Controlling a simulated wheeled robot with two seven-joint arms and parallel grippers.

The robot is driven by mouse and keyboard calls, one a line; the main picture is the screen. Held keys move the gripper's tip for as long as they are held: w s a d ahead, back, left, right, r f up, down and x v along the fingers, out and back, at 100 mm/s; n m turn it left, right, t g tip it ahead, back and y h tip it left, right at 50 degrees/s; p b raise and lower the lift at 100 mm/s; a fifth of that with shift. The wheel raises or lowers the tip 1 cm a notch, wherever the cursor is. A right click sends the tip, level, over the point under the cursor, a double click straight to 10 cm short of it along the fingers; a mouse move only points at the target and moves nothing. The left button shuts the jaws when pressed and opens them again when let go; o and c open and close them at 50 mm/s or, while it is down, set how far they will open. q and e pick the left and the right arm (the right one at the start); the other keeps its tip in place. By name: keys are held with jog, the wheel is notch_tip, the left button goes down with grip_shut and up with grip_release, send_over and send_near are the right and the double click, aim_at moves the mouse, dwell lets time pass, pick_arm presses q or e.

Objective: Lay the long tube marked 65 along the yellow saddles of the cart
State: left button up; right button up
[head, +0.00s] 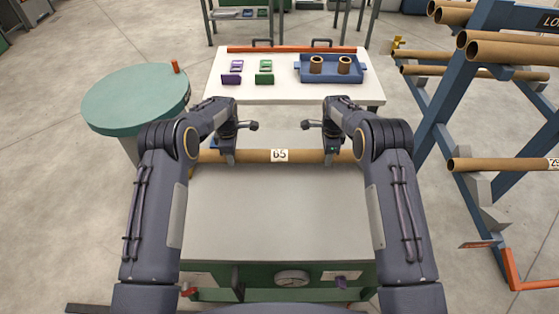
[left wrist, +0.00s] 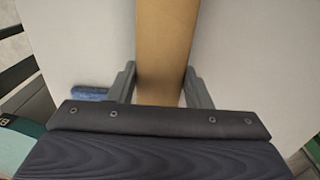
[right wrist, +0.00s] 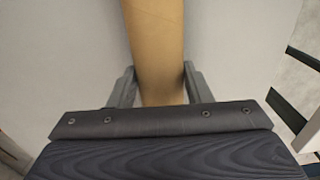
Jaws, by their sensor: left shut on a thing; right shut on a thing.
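The long brown tube with a white label reading 65 (head: 306,156) lies crosswise in the head view, level, at the far edge of a grey-topped machine. My left gripper (head: 228,158) is shut on its left part and my right gripper (head: 334,157) on its right part. The tube also runs between the fingers in the left wrist view (left wrist: 165,45) and the right wrist view (right wrist: 154,45). I cannot tell whether it touches anything below. No cart with saddles is clearly visible; a small yellow piece (head: 397,43) shows beside the rack at the back right.
The grey machine top (head: 275,215) is bare. A white table (head: 285,94) beyond holds a blue tray (head: 304,76), purple and green items and an orange bar. A round green-topped drum (head: 130,98) stands left. A blue rack (head: 455,105) with several tubes stands right.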

pick_arm(q)
jog(key=o, duration=1.2)
jog(key=shift+c, duration=0.2)
pick_arm(e)
jog(key=o, duration=1.2)
jog(key=shift+c, duration=0.2)
jog(key=shift+r, duration=0.1)
pick_arm(q)
notch_tip(320, 180, up, 12)
jog(key=shift+s, duration=0.2)
pick_arm(e)
notch_tip(320, 180, up, 12)
jog(key=shift+s, duration=0.2)
